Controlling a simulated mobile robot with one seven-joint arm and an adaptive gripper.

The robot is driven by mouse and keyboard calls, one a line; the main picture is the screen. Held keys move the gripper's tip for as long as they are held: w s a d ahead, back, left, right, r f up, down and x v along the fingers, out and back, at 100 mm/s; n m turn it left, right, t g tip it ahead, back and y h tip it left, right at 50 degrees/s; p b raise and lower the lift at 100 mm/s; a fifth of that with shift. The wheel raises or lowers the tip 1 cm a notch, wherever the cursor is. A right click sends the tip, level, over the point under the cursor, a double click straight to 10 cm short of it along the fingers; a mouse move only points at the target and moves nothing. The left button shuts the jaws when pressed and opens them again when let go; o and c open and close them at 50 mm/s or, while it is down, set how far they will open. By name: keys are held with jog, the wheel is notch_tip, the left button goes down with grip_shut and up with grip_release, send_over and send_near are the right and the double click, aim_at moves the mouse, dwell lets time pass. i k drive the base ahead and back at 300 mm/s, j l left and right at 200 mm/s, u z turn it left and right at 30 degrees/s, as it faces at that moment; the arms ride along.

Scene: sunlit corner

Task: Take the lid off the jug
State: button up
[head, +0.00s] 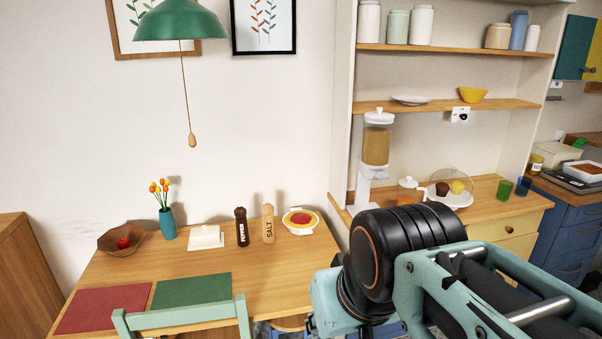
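A small jug (403,198) with orange contents stands on the wooden counter of the shelf unit, right of the cereal dispenser. Its lid (408,184) is white with a small knob and sits on top of the jug. My arm's dark joint covers the area just below and in front of the jug, so its lower part is partly hidden. My arm reaches in from the lower right. The fingers of my gripper do not show in the head view.
A tall dispenser (376,145) stands close left of the jug. A shelf (435,107) hangs above. The dining table (170,262) and a chair (182,316) are at left.

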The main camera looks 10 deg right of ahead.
aim_at(408, 182)
jog(key=i+l+u, duration=0.1)
jog(key=l, duration=0.25)
jog(key=i+l+u, duration=0.15)
jog(key=i+l, duration=0.15)
jog(key=i+l+u, duration=0.1)
jog(key=l, duration=0.35)
jog(key=i+l+u, duration=0.1)
jog(key=l, duration=0.3)
jog(key=i+l, duration=0.15)
jog(key=l, duration=0.25)
jog(key=i+l, duration=0.2)
jog(key=l, duration=0.15)
jog(key=i+l, duration=0.15)
jog(key=l, duration=0.25)
jog(key=i+l, duration=0.2)
jog(key=l, duration=0.2)
jog(key=j+u, duration=0.05)
